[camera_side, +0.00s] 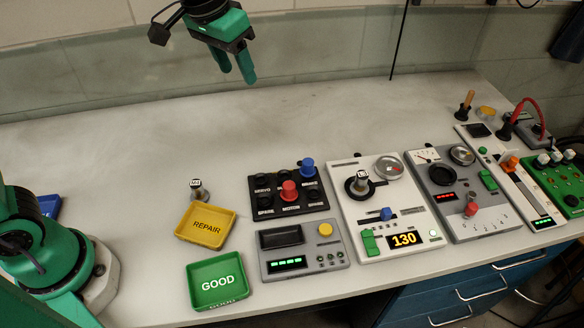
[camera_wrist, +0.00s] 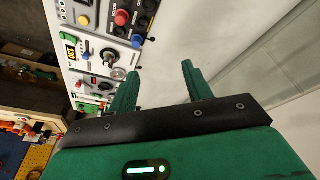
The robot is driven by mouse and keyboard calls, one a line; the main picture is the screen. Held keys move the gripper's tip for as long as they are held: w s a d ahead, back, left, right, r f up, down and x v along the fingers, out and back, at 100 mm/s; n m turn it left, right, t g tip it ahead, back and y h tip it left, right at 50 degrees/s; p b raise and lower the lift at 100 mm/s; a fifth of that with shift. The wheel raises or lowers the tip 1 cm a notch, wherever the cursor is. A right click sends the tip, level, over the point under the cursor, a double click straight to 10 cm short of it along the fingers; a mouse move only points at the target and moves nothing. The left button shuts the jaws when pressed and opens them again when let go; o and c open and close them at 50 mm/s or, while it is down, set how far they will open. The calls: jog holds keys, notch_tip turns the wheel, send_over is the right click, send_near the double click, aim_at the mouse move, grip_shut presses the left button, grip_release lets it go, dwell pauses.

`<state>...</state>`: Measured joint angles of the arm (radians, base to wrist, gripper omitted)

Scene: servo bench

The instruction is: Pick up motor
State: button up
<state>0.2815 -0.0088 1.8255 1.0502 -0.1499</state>
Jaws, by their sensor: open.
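A black rack (camera_side: 262,205) on the bench bears several labels, one reading MOTOR. A red-topped piece (camera_side: 289,190) stands by that label and a blue-topped piece (camera_side: 307,168) behind it. Small silver cylinders with labelled tops stand elsewhere: one (camera_side: 197,190) behind the yellow tray, another (camera_side: 361,182) on the white panel. I cannot tell for sure which is the motor. My gripper (camera_side: 237,73) is open and empty, high over the back of the bench, apart from all of them. In the wrist view its fingers (camera_wrist: 161,72) are spread, with the red-topped piece (camera_wrist: 122,17) at upper left.
A yellow REPAIR tray (camera_side: 184,236) and a green GOOD tray (camera_side: 217,302) stand left of a grey meter box (camera_side: 336,265). The white panel (camera_side: 350,222), a grey panel (camera_side: 440,200) and a green board (camera_side: 545,178) fill the right. The back left bench is clear.

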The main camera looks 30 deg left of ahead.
jog(key=w+d+f+g, duration=0.1)
jog(key=w+d+f, duration=0.55)
jog(key=d, duration=0.35)
jog(key=m+g, duration=0.2)
send_over(363, 174)
jog(key=a, duration=0.1)
jog(key=shift+y, duration=0.3)
notch_tip(363, 174, down, 9)
jog(key=shift+f, duration=0.1)
jog(key=shift+d+f, duration=0.45)
jog(key=shift+f, duration=3.7)
grip_shut()
